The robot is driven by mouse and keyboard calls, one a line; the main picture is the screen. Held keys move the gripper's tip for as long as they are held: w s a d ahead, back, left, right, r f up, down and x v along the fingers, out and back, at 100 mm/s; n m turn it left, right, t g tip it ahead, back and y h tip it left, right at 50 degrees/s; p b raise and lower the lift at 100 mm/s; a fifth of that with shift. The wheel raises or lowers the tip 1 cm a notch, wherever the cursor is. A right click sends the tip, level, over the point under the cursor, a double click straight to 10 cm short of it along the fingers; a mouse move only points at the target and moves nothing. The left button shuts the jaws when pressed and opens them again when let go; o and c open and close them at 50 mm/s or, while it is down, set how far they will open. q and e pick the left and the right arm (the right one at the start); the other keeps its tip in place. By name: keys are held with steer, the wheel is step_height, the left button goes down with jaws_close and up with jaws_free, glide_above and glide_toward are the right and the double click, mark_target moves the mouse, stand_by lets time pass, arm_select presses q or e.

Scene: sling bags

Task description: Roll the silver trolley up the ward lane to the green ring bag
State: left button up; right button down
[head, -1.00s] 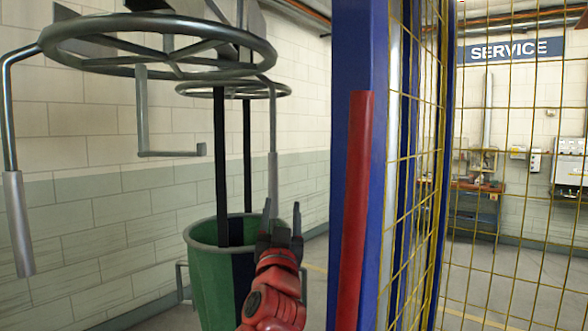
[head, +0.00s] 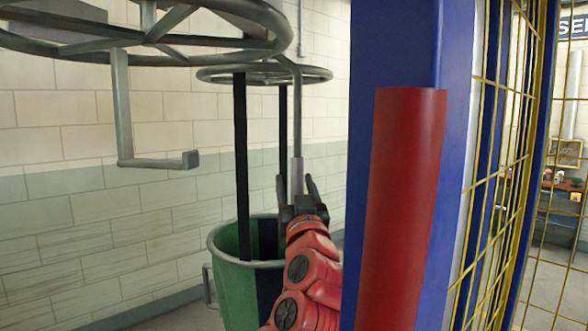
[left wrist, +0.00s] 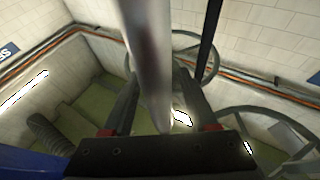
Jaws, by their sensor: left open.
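The green ring bag (head: 232,287) has a grey rim and hangs by dark straps below a small grey ring (head: 262,74). A larger grey metal ring frame (head: 235,20) is at the top left, nearer to me. I cannot tell whether this frame is the silver trolley. My left gripper (head: 298,194) is open at the handle's lower end. In the left wrist view, a shiny metal bar (left wrist: 150,65) passes between its open fingers; I cannot tell whether they touch it. My right gripper is out of view.
A blue post (head: 392,45) with a red guard (head: 405,200) stands close, right of my left arm. Yellow mesh (head: 520,170) continues right of it. A pale block wall (head: 60,230) runs along the left. Little floor shows.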

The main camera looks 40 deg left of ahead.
arm_select(q)
steer(key=shift+w+a+r, duration=0.1)
steer(key=shift+w+a, duration=0.35)
steer(key=shift+s+d+r, duration=0.2)
steer(key=shift+s+d, duration=0.15)
steer(key=shift+d, duration=0.05)
steer(key=shift+c, duration=0.3)
steer(key=shift+d, duration=0.1)
steer(key=shift+c, duration=1.1)
steer(key=shift+w+a+f, duration=0.1)
steer(key=shift+a, duration=0.1)
jaws_close()
